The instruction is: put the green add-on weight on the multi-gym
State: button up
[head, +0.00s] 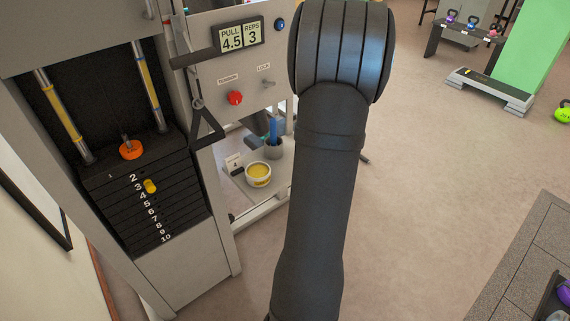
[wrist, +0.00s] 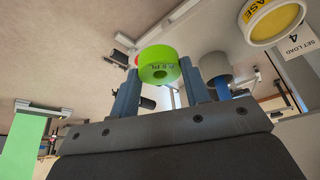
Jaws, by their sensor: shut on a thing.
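The green add-on weight (wrist: 158,66) is a thick ring with dark lettering, seen in the wrist view. My gripper (wrist: 160,84) is shut on it, one blue-grey finger on each side. The head view shows only my dark arm, and the gripper and the green weight are hidden there. The multi-gym (head: 185,265) stands at the left in the head view. Its black numbered weight stack (head: 180,205) has a yellow selector pin (head: 150,186) near number 3. An orange ring weight (head: 130,150) sits on top of the stack around a post.
A black triangular handle (head: 207,128) hangs beside the stack. A panel carries a display (head: 238,36) and a red knob (head: 235,98). A yellow grease tub (head: 258,174) and a grey cup (head: 273,151) stand on a low shelf. Open floor lies right of my arm.

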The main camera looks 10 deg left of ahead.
jog(key=w+a+f, duration=0.1)
jog(key=a, duration=0.1)
jog(key=w+a+f, duration=0.1)
jog(key=a+f, duration=0.1)
jog(key=a, duration=0.1)
jog(key=w+a+f, duration=0.2)
jog(key=a, duration=0.1)
jog(key=shift+a+f, duration=0.2)
jog(key=shift+f, duration=2.05)
jog(key=shift+f, duration=0.2)
jog(key=o, duration=1.1)
jog(key=v, duration=1.2)
jog(key=shift+r, duration=0.2)
